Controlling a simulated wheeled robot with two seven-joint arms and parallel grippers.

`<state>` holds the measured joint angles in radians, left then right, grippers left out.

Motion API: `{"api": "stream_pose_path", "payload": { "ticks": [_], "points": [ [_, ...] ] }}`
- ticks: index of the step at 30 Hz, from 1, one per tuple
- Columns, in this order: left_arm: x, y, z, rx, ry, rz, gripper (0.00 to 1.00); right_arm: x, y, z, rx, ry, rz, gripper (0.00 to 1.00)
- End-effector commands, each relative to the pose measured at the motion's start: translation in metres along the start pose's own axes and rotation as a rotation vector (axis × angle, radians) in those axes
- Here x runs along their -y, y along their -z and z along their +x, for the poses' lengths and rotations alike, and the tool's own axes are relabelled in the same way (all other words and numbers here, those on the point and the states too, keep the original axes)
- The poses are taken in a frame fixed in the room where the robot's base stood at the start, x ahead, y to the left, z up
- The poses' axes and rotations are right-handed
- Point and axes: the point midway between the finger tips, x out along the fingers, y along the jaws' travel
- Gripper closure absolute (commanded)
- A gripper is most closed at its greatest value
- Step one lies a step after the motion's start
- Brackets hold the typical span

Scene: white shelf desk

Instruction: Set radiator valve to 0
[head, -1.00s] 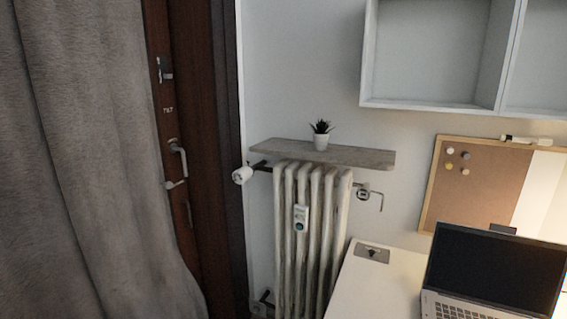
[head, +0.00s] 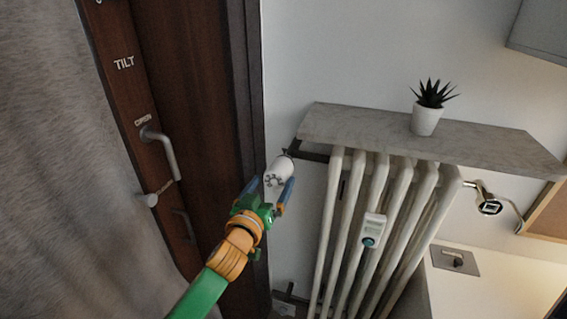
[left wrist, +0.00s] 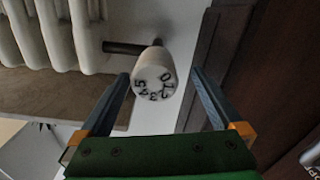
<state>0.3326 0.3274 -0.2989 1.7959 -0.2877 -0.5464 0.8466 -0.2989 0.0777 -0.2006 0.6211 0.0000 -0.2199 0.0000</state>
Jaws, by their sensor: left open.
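The white radiator valve (head: 279,171) is a round knob on a dark pipe at the upper left of the radiator (head: 372,220). In the left wrist view the valve knob (left wrist: 153,74) faces me with dark numbers on its end face. Its exact setting is hard to read. My left gripper (head: 268,188) is open, with its two blue fingers pointing at the knob. In the left wrist view the fingers (left wrist: 160,92) stand apart, one on each side of the knob's front, and do not visibly touch it. My right gripper is not in view.
A grey shelf (head: 440,148) with a potted plant (head: 428,112) sits over the radiator. A white meter (head: 373,230) is on the radiator's front. A dark door with a handle (head: 163,150) and a grey curtain (head: 60,180) are on the left. A white desk (head: 495,290) is at lower right.

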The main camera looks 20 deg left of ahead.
Motion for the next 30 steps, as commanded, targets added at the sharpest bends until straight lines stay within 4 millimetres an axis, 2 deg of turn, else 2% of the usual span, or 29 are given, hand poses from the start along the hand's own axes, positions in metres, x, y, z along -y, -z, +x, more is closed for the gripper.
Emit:
{"api": "stream_pose_path", "payload": {
  "ticks": [3, 9, 14, 21, 23, 30],
  "points": [
    [0.0, 0.001, 0.021, 0.001, 0.002, 0.001, 0.0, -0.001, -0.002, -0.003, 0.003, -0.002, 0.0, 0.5],
    [0.001, 0.0, 0.049, 0.002, 0.002, 0.0, 0.0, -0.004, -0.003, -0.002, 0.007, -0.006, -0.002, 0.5],
    [0.0, -0.001, 0.058, 0.003, 0.001, 0.001, 0.0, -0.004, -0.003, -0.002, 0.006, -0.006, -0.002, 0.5],
    [0.0, -0.001, 0.059, 0.003, 0.0, 0.001, 0.0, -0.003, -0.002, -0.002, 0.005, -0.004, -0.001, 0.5],
    [0.0, -0.001, 0.059, 0.003, 0.0, 0.001, 0.14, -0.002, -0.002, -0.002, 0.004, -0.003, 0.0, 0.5],
    [0.0, -0.001, 0.059, 0.003, 0.001, 0.001, 0.78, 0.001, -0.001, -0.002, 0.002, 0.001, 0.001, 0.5]
  ]
}}
